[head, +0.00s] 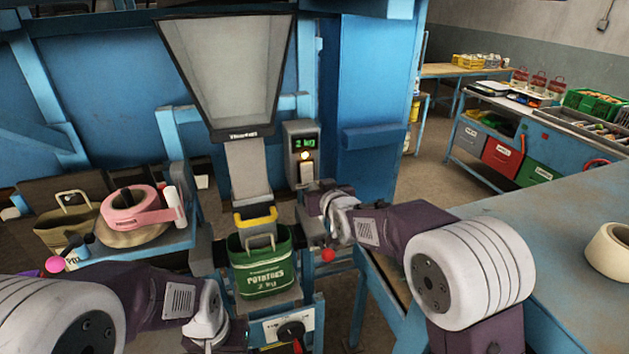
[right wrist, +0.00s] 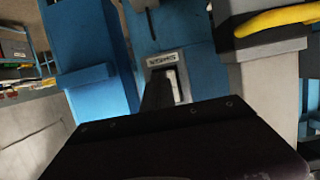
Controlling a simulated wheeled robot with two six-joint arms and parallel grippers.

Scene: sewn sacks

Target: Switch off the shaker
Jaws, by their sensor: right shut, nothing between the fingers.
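In the right wrist view a grey plate with upside-down lettering that seems to read SHAKER (right wrist: 162,60) is fixed to a blue frame. A pale switch piece (right wrist: 176,84) shows on it, partly covered by a dark finger of my right gripper (right wrist: 158,92). The right gripper is shut and empty, close in front of the plate; I cannot tell if it touches. In the head view the right gripper (head: 312,196) is right of the spout, below a grey box with a lit display (head: 302,145). I cannot make out the plate there. My left gripper (head: 232,330) is low; its fingers are unclear.
A green potato sack (head: 264,274) hangs under the spout beneath a yellow-edged clamp (head: 255,218). A red knob (head: 327,255) is just below my right gripper. A panel with a black knob (head: 291,330) is lower. A blue bench (head: 570,240) fills the right.

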